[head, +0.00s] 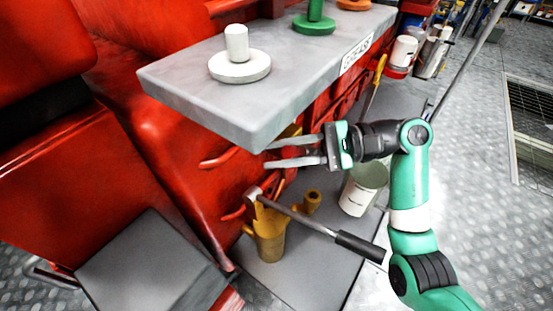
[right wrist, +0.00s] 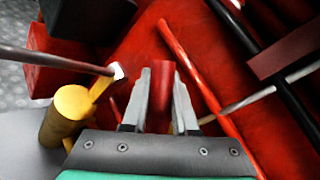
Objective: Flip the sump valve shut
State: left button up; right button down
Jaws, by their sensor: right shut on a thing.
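My right gripper (head: 268,156) reaches in from the right in the head view, under the grey shelf and against the red machine. In the right wrist view its two grey fingers (right wrist: 161,104) stand on either side of a short red bar (right wrist: 161,84) and are shut on it. This red bar looks like the sump valve's handle, but its valve body is hidden. In the head view the bar cannot be made out clearly between the fingertips. My left gripper is in neither view.
A yellow-brown pump (head: 270,238) with a long dark-gripped lever (head: 310,222) stands just below my gripper. The grey shelf (head: 225,105) overhangs it, carrying a white knobbed disc (head: 238,66) and a green one (head: 314,22).

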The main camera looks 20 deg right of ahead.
jog(key=d+m+y, duration=0.1)
jog(key=w+r+m+t+y+b, duration=0.1)
jog(key=m, duration=0.1)
jog(key=d+r+m+y+b, duration=0.1)
jog(key=shift+w+d+r, duration=0.25)
jog(key=shift+d, duration=0.05)
jog(key=shift+w+d+r+m+t+y+b, duration=0.3)
jog(key=shift+d+m+t, duration=0.2)
jog(key=shift+m, duration=0.35)
jog(key=shift+w+d+r+m+t+y+b, duration=0.15)
jog(key=shift+w+d+m+t+y+b, duration=0.15)
jog(key=shift+m+t, duration=0.45)
jog(key=shift+w+d+r+m+t+y+b, duration=0.3)
jog(key=shift+d+m, duration=0.2)
jog(key=shift+m, duration=0.5)
jog(key=c, duration=0.7)
grip_release()
jog(key=shift+s, duration=0.1)
jog(key=v, duration=1.1)
jog(key=shift+s+d+f, duration=0.1)
jog(key=shift+d+f, duration=0.1)
jog(key=shift+d, duration=0.05)
